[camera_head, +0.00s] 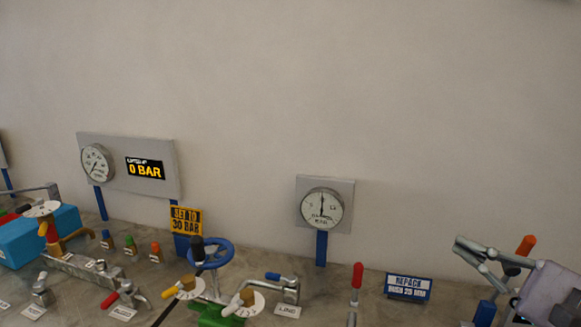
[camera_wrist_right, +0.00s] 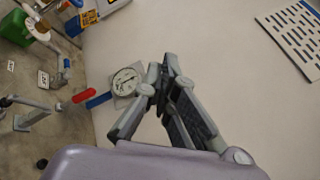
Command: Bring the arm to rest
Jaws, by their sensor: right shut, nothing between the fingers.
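My right gripper (camera_head: 462,246) is at the right edge of the head view, raised in front of the wall and pointing left. In the right wrist view the same gripper (camera_wrist_right: 168,66) has its fingertips together with nothing between them. Its purple-grey wrist housing shows behind the fingers. The round dial gauge (camera_head: 322,207) on a grey plate is well to the left of the gripper in the head view. In the right wrist view this gauge (camera_wrist_right: 126,81) shows just left of the fingers, apart from them. My left gripper does not show.
The bench carries a blue handwheel (camera_head: 222,254), a red-handled lever (camera_head: 356,276), a blue "REPACK" sign (camera_head: 408,287) and a yellow "SET TO 30 BAR" sign (camera_head: 187,221). An orange-tipped handle (camera_head: 525,246) stands close behind the right gripper. The wall above is bare.

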